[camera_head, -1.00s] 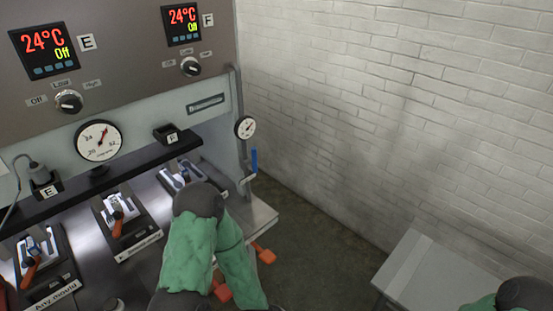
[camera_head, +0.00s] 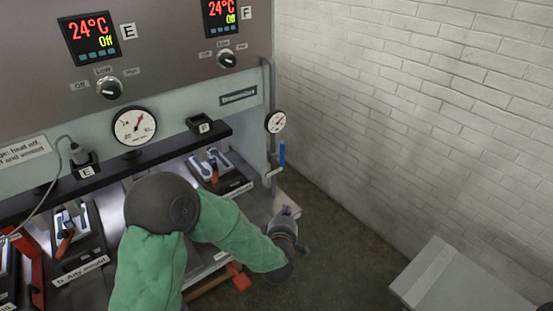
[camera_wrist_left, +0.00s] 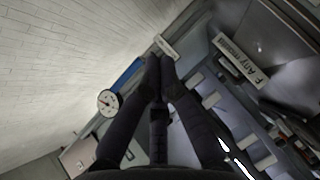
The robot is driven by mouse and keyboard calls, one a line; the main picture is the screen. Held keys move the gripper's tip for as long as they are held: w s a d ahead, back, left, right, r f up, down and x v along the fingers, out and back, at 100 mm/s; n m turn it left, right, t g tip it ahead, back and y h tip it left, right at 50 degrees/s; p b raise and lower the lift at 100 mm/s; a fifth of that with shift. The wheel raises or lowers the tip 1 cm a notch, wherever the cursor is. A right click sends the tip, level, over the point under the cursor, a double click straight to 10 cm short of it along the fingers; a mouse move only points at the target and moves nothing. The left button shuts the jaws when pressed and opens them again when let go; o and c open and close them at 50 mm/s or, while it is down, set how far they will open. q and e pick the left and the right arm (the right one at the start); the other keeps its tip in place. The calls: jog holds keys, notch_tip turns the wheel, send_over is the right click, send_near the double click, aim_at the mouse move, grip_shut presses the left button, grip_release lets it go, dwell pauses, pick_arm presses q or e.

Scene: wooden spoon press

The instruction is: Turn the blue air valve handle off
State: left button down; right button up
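The blue valve handle (camera_head: 282,153) hangs upright on a pipe at the press's right end, below a small round gauge (camera_head: 275,122). In the left wrist view the blue handle (camera_wrist_left: 127,75) lies just left of the fingertips, beside the gauge (camera_wrist_left: 108,102). My left gripper (camera_head: 287,211) is below the handle in the head view and apart from it there. In the wrist view its dark fingers (camera_wrist_left: 160,63) converge with their tips together, and nothing shows between them. Whether a finger touches the handle cannot be told. My right gripper is out of view.
The press panel (camera_head: 170,40) with displays and knobs stands at the left. Mould trays lie under a dark shelf (camera_head: 150,160). A white brick wall (camera_head: 420,100) is at the right, and a grey table (camera_head: 455,280) at lower right. Floor between is clear.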

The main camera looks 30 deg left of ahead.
pick_arm(q)
jog(key=s+a+r+n+t+y, duration=0.1)
jog(key=a+r+n+y, duration=0.3)
jog(key=r, duration=0.6)
jog(key=shift+s+a+n, duration=0.25)
jog(key=shift+s+n, duration=0.25)
jog(key=shift+n, duration=0.3)
jog(key=shift+w, duration=0.1)
jog(key=w+d+b+x, duration=0.1)
jog(key=d+x, duration=0.1)
jog(key=x, duration=1)
jog(key=shift+w, duration=0.55)
jog(key=shift+r, duration=0.2)
jog(key=shift+w+r+m+p, duration=0.15)
jog(key=shift+m+p, duration=0.15)
jog(key=shift+p, duration=0.2)
